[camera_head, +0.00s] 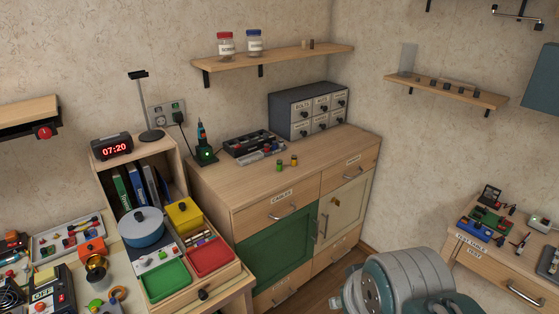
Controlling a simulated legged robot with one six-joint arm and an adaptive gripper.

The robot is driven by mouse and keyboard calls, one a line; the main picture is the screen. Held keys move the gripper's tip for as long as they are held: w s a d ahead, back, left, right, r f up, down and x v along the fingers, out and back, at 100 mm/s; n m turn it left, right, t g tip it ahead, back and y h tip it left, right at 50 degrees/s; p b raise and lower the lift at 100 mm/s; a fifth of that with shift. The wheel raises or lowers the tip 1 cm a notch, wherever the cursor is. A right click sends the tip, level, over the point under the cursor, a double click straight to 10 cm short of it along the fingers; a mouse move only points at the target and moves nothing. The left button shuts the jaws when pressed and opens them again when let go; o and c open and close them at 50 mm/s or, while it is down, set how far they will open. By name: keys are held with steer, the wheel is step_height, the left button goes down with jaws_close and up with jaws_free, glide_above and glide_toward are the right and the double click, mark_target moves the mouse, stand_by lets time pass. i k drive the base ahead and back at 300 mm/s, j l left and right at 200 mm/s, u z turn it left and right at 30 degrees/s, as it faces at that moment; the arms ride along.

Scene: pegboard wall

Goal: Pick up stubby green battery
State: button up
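A small, stubby, upright green cylinder (280,165) stands on top of the wooden cabinet, near its front edge; it looks like the stubby green battery, though it is too small to read. A similar small cylinder (294,161) with a yellowish tone stands just to its right. A longer pale grey cylinder (250,161) lies to its left. A grey rounded link of my own arm shows at the bottom right, well below and apart from the cabinet top. My gripper's fingers are not in view.
Behind the green cylinder are a black parts tray (250,144) and a grey drawer unit (308,110). A soldering-iron stand (205,152) is left. The cabinet top (335,150) is clear on the right. A cluttered desk with red and green trays (165,279) is lower left.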

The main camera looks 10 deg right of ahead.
mark_target(278, 163)
steer(key=i+l, duration=0.7)
steer(key=i, duration=0.2)
steer(key=i+l+u, duration=0.15)
steer(key=i+l, duration=0.55)
steer(key=i, duration=0.2)
